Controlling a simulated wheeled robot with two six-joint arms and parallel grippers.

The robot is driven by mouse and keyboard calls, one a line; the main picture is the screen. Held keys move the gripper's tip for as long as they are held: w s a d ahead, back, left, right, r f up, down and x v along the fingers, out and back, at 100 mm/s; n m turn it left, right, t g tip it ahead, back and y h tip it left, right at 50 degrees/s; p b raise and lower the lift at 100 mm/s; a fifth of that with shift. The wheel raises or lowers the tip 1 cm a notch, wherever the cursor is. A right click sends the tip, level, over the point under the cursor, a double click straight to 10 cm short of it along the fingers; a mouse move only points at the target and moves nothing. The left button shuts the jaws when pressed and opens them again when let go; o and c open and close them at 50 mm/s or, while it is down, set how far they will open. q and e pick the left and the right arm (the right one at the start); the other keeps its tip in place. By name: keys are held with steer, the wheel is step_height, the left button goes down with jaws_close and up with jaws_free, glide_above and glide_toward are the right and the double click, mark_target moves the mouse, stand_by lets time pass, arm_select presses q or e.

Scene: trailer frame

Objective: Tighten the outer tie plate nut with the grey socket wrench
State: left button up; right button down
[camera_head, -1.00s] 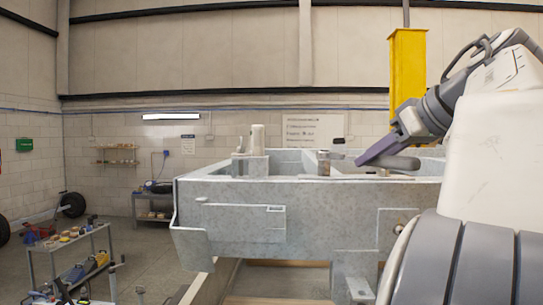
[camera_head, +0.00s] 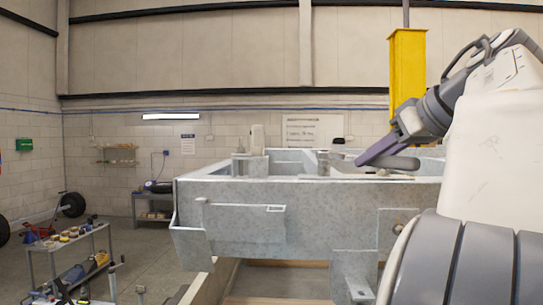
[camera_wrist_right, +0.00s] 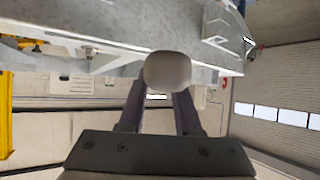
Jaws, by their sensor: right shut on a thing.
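My right gripper (camera_head: 378,152) has purple-grey fingers and is shut on the grey socket wrench (camera_head: 402,163), above the top of the galvanised trailer frame (camera_head: 320,215). The wrench's rounded handle end sticks out to the right of the fingers. In the right wrist view, the wrench's round grey end (camera_wrist_right: 168,70) shows between the two fingers (camera_wrist_right: 160,105). An upright grey cylindrical piece (camera_head: 323,163) stands on the frame left of the gripper; I cannot tell whether the wrench touches it. The tie plate nut cannot be made out. My left gripper is out of view.
A yellow post (camera_head: 407,70) stands behind my right arm. A grey upright fitting (camera_head: 257,140) rises from the frame's left part. A trolley (camera_head: 68,243) with small parts stands at the lower left. A barbell-like wheel (camera_head: 72,204) and a bench (camera_head: 153,205) are farther back. Open floor lies between.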

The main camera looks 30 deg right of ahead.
stand_by(0.3)
steer(key=shift+a+m+h, duration=0.3)
steer(key=shift+a+m, duration=0.1)
steer(key=shift+a, duration=0.2)
steer(key=shift+w+a+m+h, duration=0.1)
steer(key=shift+a+m+h, duration=0.45)
steer(key=shift+m+h, duration=0.05)
steer(key=a+b, duration=0.1)
steer(key=b, duration=0.1)
steer(key=a+m+h+b, duration=0.1)
steer(key=b, duration=0.1)
steer(key=shift+w+a+m+g+h, duration=0.1)
steer(key=shift+w+m+g+h, duration=0.2)
